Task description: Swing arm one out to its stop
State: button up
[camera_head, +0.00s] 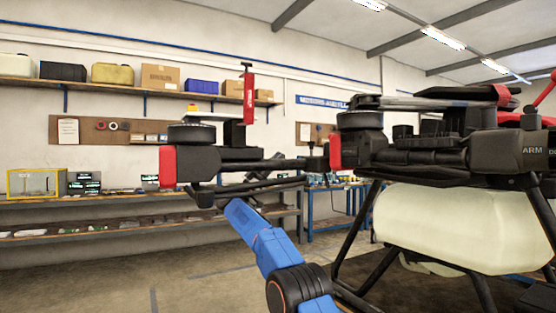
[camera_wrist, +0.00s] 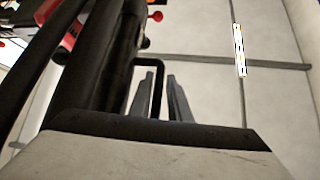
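The spray drone (camera_head: 440,155) stands on black legs at the right with a pale tank (camera_head: 460,228) below its body. A black drone arm (camera_head: 250,165) reaches left from it, with a motor (camera_head: 195,133) and a red end cap (camera_head: 168,166). Its number is not readable. My blue arm link rises to just under this drone arm. In the wrist view my gripper (camera_wrist: 164,80) has its two fingers apart, beside a thick black tube (camera_wrist: 108,70). A thin bent black rod (camera_wrist: 148,60) shows between the fingers; contact cannot be told.
Behind are a shelf with boxes (camera_head: 160,77), a long workbench (camera_head: 120,195) and a blue-framed table (camera_head: 335,205). Other folded drone arms (camera_head: 430,103) lie atop the drone. The floor at lower left (camera_head: 90,285) is clear.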

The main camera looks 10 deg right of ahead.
jog(key=v, duration=1.6)
jog(key=shift+f, duration=0.2)
jog(key=shift+a, duration=0.15)
